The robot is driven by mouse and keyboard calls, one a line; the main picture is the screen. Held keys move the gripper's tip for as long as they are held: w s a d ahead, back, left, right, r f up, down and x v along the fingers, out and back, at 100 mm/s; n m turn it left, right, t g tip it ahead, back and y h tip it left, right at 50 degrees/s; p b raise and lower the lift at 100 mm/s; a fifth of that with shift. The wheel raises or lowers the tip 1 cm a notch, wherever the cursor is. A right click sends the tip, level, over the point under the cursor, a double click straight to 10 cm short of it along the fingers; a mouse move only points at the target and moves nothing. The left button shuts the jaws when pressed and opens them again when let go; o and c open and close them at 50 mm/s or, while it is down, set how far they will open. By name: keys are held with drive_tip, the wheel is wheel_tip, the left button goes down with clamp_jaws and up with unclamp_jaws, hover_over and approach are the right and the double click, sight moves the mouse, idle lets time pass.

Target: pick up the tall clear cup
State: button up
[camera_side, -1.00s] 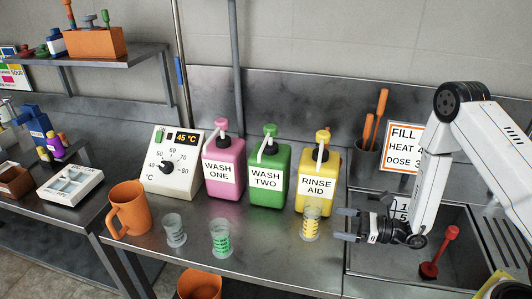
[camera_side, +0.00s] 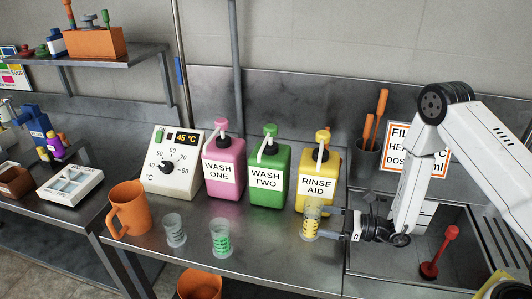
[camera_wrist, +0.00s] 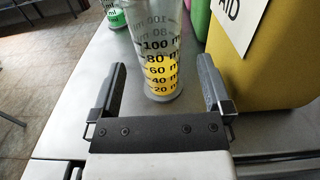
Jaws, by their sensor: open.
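A tall clear measuring cup with yellow liquid in it (camera_side: 311,219) stands upright on the steel counter in front of the yellow RINSE AID jug. In the wrist view this cup (camera_wrist: 160,50) shows black millilitre marks and stands between my two fingers, with gaps on both sides. My gripper (camera_side: 326,223) is open and low over the counter, its fingers reaching in from the right around the cup. The wrist view shows the open gripper (camera_wrist: 160,66) too. Two similar clear cups stand to the left, one with green liquid (camera_side: 221,238) and one that looks empty (camera_side: 175,230).
Behind the cups stand the RINSE AID jug (camera_side: 319,178), a green jug (camera_side: 269,174), a pink jug (camera_side: 224,170) and a temperature dial box (camera_side: 172,163). An orange mug (camera_side: 128,210) is at the left. A sink with a red-handled tool (camera_side: 437,252) lies at the right.

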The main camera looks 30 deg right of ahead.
sight(313, 218)
drive_tip(key=shift+x, duration=1.9)
clamp_jaws()
drive_tip(key=shift+s+a+r, duration=0.1)
drive_tip(key=shift+a+r, duration=0.05)
drive_tip(key=shift+r, duration=0.05)
